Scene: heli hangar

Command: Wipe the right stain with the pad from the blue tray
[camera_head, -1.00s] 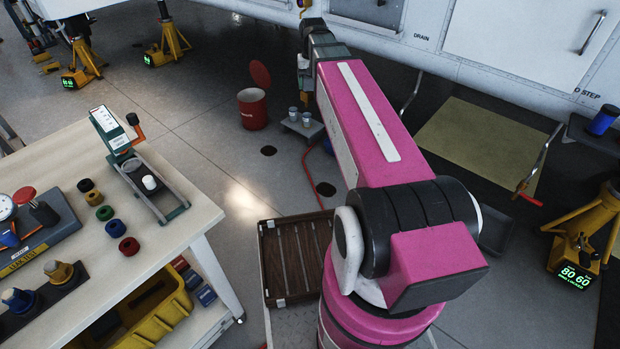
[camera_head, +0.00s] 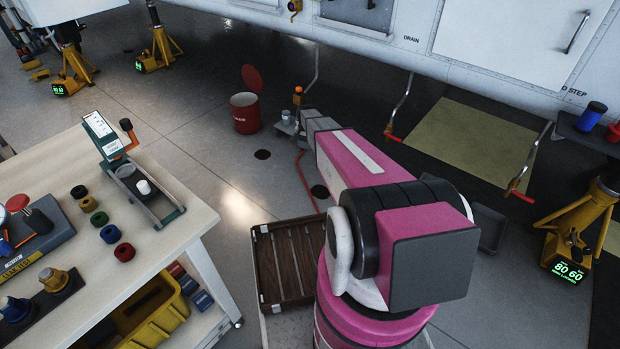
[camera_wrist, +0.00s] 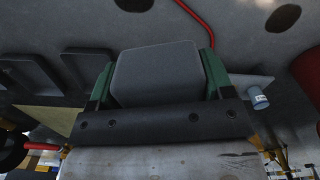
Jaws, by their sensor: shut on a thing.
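My gripper (camera_wrist: 158,82) has green fingers shut on a grey block-like pad (camera_wrist: 158,72) in the wrist view. In the head view my arm reaches away toward the aircraft, and its far end hides the gripper's fingers and the pad. Two dark round spots lie on the grey floor: a left one (camera_head: 263,154) and a right one (camera_head: 320,191) beside the arm. They may be the stains; I cannot tell for sure. Two dark spots also show at the top of the wrist view, apart from the pad. No blue tray is clearly visible.
A workbench (camera_head: 180,225) with a fixture and coloured rings stands at left. Yellow jacks (camera_head: 580,225) and the white aircraft (camera_head: 470,50) bound the space.

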